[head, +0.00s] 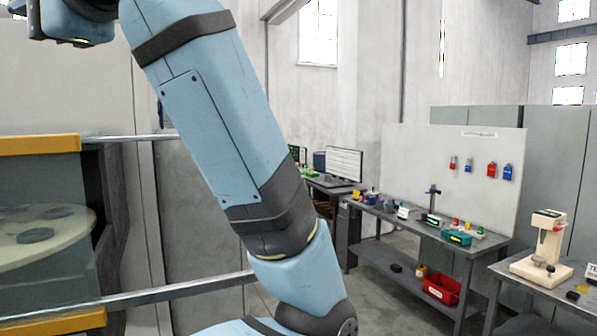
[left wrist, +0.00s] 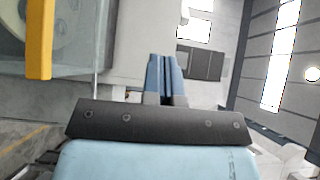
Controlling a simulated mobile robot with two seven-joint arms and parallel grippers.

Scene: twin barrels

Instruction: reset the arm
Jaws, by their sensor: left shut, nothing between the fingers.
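My left gripper (left wrist: 164,64) shows in the left wrist view, with its two blue fingers together and nothing between them. It points into open air, apart from any object. In the head view a light blue and black arm of mine crosses from the bottom centre to the upper left. Its bend is at the top left, and no gripper fingers show in that view. My right gripper is in neither view.
A machine with yellow edges (head: 38,144) and a round plate (head: 35,238) stands at the left, with metal rails beside it. A beige instrument (head: 541,250) stands on another table.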

